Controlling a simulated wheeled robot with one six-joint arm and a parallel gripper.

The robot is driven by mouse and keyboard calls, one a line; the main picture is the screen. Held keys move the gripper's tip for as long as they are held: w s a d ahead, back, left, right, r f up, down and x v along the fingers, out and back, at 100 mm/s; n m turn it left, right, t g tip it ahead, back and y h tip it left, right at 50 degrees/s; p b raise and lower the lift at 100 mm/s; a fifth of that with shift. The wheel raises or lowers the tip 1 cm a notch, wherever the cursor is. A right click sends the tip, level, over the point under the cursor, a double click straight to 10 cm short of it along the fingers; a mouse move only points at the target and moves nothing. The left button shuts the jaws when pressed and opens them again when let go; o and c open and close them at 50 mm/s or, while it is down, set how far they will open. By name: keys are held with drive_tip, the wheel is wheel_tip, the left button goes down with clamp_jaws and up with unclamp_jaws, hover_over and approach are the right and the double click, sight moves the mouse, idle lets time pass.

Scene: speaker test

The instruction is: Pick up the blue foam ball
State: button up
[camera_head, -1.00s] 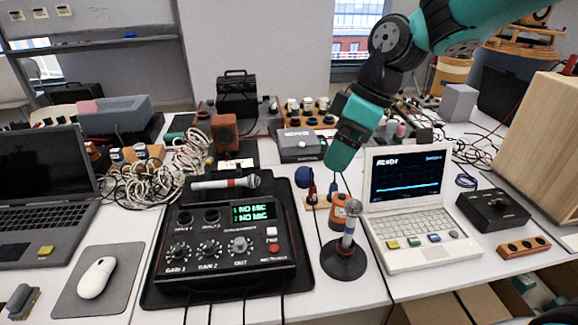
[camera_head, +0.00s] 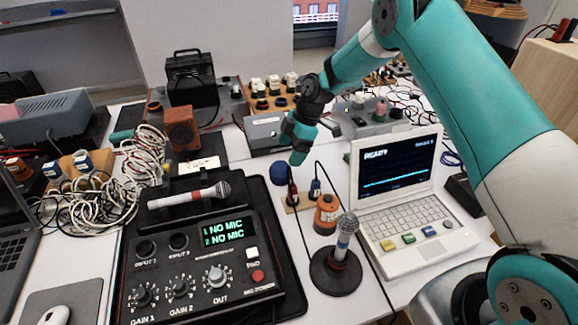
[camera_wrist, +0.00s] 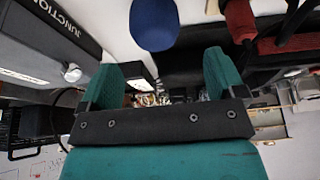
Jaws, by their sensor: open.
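The blue foam ball (camera_head: 279,173) sits on the table behind the black mixer box, just left of the red and blue plugs. In the wrist view the ball (camera_wrist: 155,22) is at the top, partly cut off by the frame edge, beyond the fingertips and roughly in line with the gap between them. My gripper (camera_head: 298,153) is above and slightly right of the ball in the head view. In the wrist view its two teal fingers (camera_wrist: 161,80) stand apart with nothing between them.
Red and blue plugs (camera_head: 303,192) on a small wooden block stand close right of the ball. An orange object (camera_head: 327,214) and a microphone on a stand (camera_head: 341,262) are in front. The mixer box (camera_head: 205,255) lies front left. A grey junction box (camera_head: 264,133) stands behind.

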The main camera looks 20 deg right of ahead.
sight(284, 164)
drive_tip(key=x, duration=0.3)
drive_tip(key=shift+a+f, duration=0.1)
drive_tip(key=shift+f, duration=0.1)
drive_tip(key=shift+w+p+x, duration=0.2)
drive_tip(key=shift+p+x, duration=0.3)
drive_tip(key=shift+x, duration=0.8)
drive_tip(key=shift+w+p+x, duration=0.15)
drive_tip(key=shift+p+x, duration=0.3)
drive_tip(key=shift+x, duration=0.9)
drive_tip(key=c, duration=0.9)
